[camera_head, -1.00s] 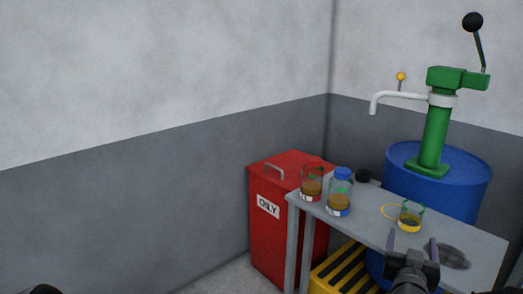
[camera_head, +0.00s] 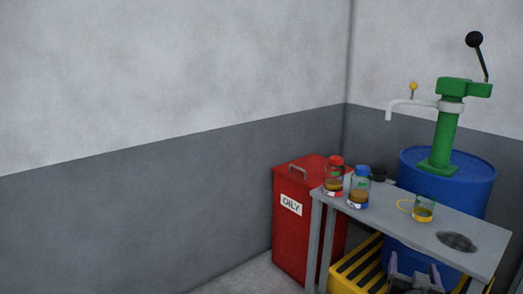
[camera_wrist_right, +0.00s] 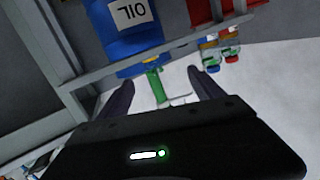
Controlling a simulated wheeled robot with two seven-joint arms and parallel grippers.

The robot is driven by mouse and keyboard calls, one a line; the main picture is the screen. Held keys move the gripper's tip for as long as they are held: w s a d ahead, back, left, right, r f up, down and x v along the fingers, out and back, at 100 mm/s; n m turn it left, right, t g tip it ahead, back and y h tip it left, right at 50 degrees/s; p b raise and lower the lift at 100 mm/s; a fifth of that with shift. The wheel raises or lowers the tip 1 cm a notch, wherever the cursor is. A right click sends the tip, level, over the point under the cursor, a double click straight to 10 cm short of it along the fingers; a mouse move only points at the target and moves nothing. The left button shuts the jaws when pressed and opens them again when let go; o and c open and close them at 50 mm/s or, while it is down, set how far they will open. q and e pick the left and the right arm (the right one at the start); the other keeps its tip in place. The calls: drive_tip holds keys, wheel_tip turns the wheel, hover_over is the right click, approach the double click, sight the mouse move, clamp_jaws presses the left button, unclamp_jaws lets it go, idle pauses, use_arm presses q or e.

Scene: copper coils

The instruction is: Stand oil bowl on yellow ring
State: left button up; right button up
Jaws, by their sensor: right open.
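The oil bowl (camera_head: 424,211), a clear glass with yellow-brown oil in its bottom, stands upright on the grey table in the head view. The yellow ring (camera_head: 402,205) shows as a thin loop at the bowl's left side, and the bowl hides part of its right edge. I cannot tell how far they overlap. My right gripper (camera_head: 413,270) is open and empty, low in front of the table's near edge and below the bowl. In the wrist view its two fingers (camera_wrist_right: 163,95) stand apart with nothing between them. My left gripper is out of view.
Two jars, red-lidded (camera_head: 334,180) and blue-lidded (camera_head: 358,190), stand at the left of the table (camera_head: 390,222). A dark stain (camera_head: 457,241) lies right. Behind stand a blue barrel (camera_head: 470,190) with green pump (camera_head: 445,140) and a red OILY bin (camera_head: 290,235).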

drive_tip(key=s+a+f+n+g+y, duration=0.1)
drive_tip(key=s+a+f+g+y, duration=0.25)
drive_tip(key=a+f, duration=0.75)
drive_tip(key=s+a+f+n+g+y, duration=0.1)
drive_tip(key=s+a+f+g+y, duration=0.35)
drive_tip(key=f, duration=1.05)
drive_tip(key=s+a+f+n+g+y, duration=0.25)
drive_tip(key=s+a+f+g, duration=0.25)
drive_tip(key=s+a+f, duration=1.05)
use_arm(q)
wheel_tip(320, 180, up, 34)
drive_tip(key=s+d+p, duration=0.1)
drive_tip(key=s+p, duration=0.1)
drive_tip(key=p, duration=3.1)
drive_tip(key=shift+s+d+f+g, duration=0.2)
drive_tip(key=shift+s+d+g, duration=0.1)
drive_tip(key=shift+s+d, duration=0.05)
use_arm(e)
drive_tip(key=s+a+r, duration=0.1)
drive_tip(key=s+r, duration=0.1)
drive_tip(key=r, duration=1.5)
drive_tip(key=s+a+r+g+y, duration=0.1)
drive_tip(key=a+r, duration=0.1)
drive_tip(key=r, duration=1.5)
drive_tip(key=shift+s, duration=0.4)
drive_tip(key=shift+n+y, duration=0.25)
drive_tip(key=shift+c, duration=0.3)
